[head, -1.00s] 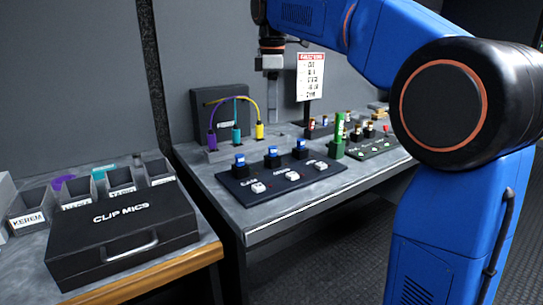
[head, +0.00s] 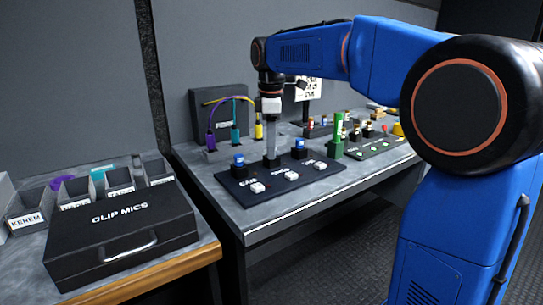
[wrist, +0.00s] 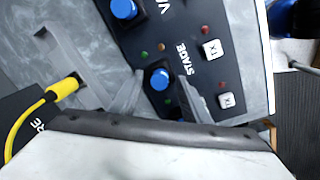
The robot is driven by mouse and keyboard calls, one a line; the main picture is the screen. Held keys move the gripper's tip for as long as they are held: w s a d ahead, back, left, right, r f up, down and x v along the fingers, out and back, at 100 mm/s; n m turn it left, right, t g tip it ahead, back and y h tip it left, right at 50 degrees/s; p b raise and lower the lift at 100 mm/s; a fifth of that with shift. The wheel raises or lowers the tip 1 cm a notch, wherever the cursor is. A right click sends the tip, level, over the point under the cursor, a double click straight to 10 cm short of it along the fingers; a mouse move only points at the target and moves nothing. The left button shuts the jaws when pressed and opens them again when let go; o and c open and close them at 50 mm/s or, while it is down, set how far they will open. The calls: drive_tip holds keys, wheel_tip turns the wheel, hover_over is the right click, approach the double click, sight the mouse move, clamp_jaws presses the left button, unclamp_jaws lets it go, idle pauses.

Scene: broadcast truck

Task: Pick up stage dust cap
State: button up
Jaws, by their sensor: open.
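The stage dust cap (wrist: 160,78) is a round blue cap on a dark panel, beside the printed word STAGE in the wrist view. My gripper (wrist: 158,98) is open, with one finger on each side of the cap. Whether the fingers touch it, I cannot tell. In the head view my gripper (head: 271,162) points straight down over the middle of the panel (head: 262,186) and hides the middle cap. Another blue cap (wrist: 123,8) is at the top of the wrist view. The head view shows a left blue cap (head: 238,158) and a right one (head: 298,143).
White switches (head: 291,176) line the panel's front. A green cylinder (head: 338,135) stands close on the right, with a second panel (head: 378,147) beyond. Purple, teal and yellow (head: 258,130) cable plugs stand behind. A CLIP MICS case (head: 121,235) and small bins fill the left table.

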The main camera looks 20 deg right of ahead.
clamp_jaws()
idle(0.3)
